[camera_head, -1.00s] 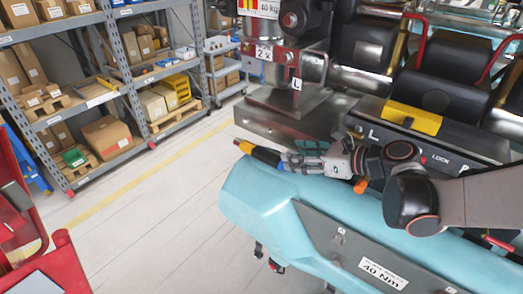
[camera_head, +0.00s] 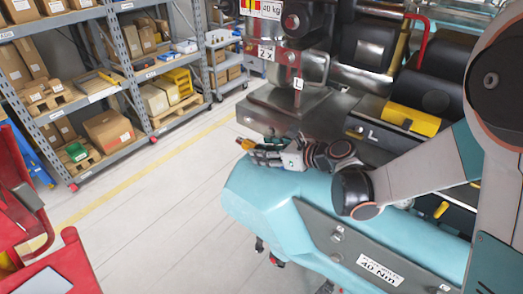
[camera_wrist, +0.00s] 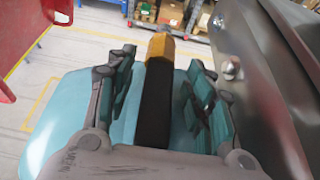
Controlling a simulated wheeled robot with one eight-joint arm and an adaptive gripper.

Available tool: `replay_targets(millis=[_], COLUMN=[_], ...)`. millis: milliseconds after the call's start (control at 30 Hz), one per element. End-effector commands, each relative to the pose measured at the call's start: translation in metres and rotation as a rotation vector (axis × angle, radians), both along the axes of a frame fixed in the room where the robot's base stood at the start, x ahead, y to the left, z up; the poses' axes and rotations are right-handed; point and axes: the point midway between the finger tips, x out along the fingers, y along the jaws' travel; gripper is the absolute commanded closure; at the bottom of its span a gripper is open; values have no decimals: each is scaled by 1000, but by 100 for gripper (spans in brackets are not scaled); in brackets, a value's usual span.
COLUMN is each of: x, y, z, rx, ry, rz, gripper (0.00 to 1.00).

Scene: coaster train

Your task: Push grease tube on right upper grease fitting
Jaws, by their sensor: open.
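A black tube with an orange-yellow end, likely the grease tube (camera_wrist: 155,105), lies between the fingers of my gripper (camera_wrist: 160,65) in the wrist view. The fingers are spread, with gaps on both sides of the tube. In the head view my gripper (camera_head: 264,157) is above the far left end of the turquoise body, pointing left. The tube's orange tip (camera_head: 246,144) shows just past the fingers.
A metal block (camera_head: 262,112) stands close behind my gripper. Shelves with boxes (camera_head: 110,130) are at the back left; a red cart (camera_head: 60,265) is at the front left. Floor between is clear.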

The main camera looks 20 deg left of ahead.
Motion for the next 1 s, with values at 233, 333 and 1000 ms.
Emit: replay_targets(millis=[233,333,1000], x=[1,1,1], y=[2,2,2], z=[-1,-1,7], rx=[0,0,0], ry=[0,0,1], rz=[0,0,0], gripper=[52,68,100])
